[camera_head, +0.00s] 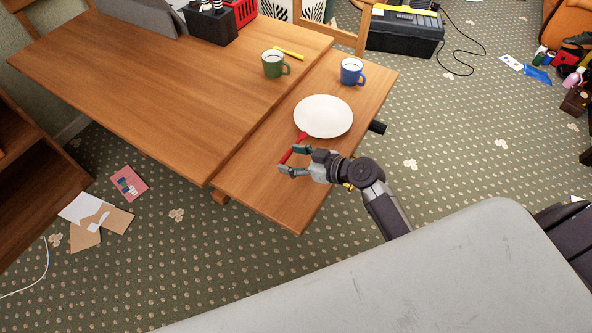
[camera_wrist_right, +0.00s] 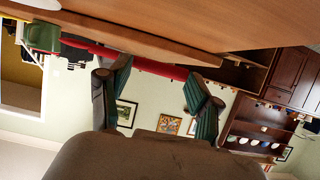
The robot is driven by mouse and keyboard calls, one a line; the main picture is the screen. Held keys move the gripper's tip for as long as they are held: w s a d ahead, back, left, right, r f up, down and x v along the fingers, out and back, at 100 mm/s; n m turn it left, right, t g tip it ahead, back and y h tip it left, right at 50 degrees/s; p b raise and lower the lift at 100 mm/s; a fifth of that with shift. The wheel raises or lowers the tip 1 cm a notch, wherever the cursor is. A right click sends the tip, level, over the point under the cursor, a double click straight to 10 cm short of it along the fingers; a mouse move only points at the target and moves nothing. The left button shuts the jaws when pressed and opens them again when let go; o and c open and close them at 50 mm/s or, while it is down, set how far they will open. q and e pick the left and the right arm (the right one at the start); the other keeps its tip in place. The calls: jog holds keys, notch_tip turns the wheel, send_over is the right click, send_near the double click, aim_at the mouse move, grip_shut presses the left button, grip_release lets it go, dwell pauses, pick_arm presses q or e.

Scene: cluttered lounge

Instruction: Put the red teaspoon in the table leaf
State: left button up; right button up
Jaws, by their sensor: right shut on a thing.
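The red teaspoon (camera_head: 291,156) is between the fingers of my right gripper (camera_head: 293,160), which is shut on it. It is tilted, with one end near the white plate's edge; I cannot tell whether it touches the wood. In the right wrist view the red teaspoon (camera_wrist_right: 158,68) runs across between the dark green fingertips (camera_wrist_right: 160,88), close to the wooden edge. The table leaf (camera_head: 262,185) is the narrower wooden section along the table's right side, and my right gripper is over its near part. My left gripper is not in view.
On the leaf are a white plate (camera_head: 323,116) and a blue mug (camera_head: 352,71). A green mug (camera_head: 274,63) and a yellow utensil (camera_head: 288,53) stand near the seam on the main table (camera_head: 150,80). The leaf's near end is bare. A black toolbox (camera_head: 405,33) stands behind.

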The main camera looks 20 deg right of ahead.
jog(key=shift+s+a+f, duration=0.2)
jog(key=shift+s+f, duration=0.25)
jog(key=shift+s, duration=0.2)
jog(key=shift+s+a+f, duration=0.15)
jog(key=shift+s+f, duration=0.3)
jog(key=shift+s, duration=0.15)
jog(key=shift+f, duration=1.95)
jog(key=shift+f, duration=0.15)
jog(key=o, duration=1)
